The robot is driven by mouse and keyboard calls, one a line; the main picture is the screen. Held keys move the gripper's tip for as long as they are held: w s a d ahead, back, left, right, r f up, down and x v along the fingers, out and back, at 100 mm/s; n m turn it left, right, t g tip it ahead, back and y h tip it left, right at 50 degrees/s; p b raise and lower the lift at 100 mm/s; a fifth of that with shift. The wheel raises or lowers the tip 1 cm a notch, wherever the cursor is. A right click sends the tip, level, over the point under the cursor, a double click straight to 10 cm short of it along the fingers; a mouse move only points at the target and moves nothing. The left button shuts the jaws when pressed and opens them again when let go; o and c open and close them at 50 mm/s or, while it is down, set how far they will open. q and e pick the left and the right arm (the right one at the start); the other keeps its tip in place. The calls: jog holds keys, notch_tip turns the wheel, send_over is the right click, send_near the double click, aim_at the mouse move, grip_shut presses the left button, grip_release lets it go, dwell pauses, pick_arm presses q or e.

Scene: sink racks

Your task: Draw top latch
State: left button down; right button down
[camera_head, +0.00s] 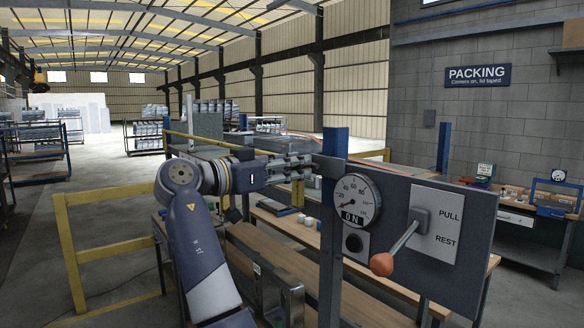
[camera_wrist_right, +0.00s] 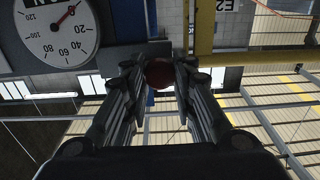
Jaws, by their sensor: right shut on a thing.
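A dark red round knob (camera_wrist_right: 159,73) sits between the fingertips of my right gripper (camera_wrist_right: 158,78) in the wrist view. I take it for the knob of the top latch; the rest of the latch is mostly hidden. In the head view my right gripper (camera_head: 306,166) reaches rightward to the upper part of the blue post (camera_head: 335,143), left of the gauge, and its fingers are closed in on the knob, which I cannot make out there. My left gripper is not in view.
Right of the post, a dark panel (camera_head: 465,215) carries a round gauge (camera_head: 357,200), a black button (camera_head: 354,243) and a lever with an orange ball (camera_head: 382,264) beside a PULL/REST plate (camera_head: 444,232). A yellow rail (camera_head: 110,191) stands left. Wooden benches lie behind and below.

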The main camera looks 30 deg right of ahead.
aim_at(327, 166)
jog(key=s+b, duration=0.2)
jog(key=shift+s+d+f+b, duration=0.15)
jog(key=shift+s+f+b, duration=0.1)
jog(key=shift+s+b, duration=0.1)
jog(key=shift+s+r, duration=0.15)
jog(key=shift+s, duration=0.35)
jog(key=shift+w, duration=0.15)
jog(key=c, duration=1.5)
grip_release()
jog(key=shift+o, duration=0.9)
jog(key=shift+s+r, duration=0.1)
jog(key=shift+s, duration=0.2)
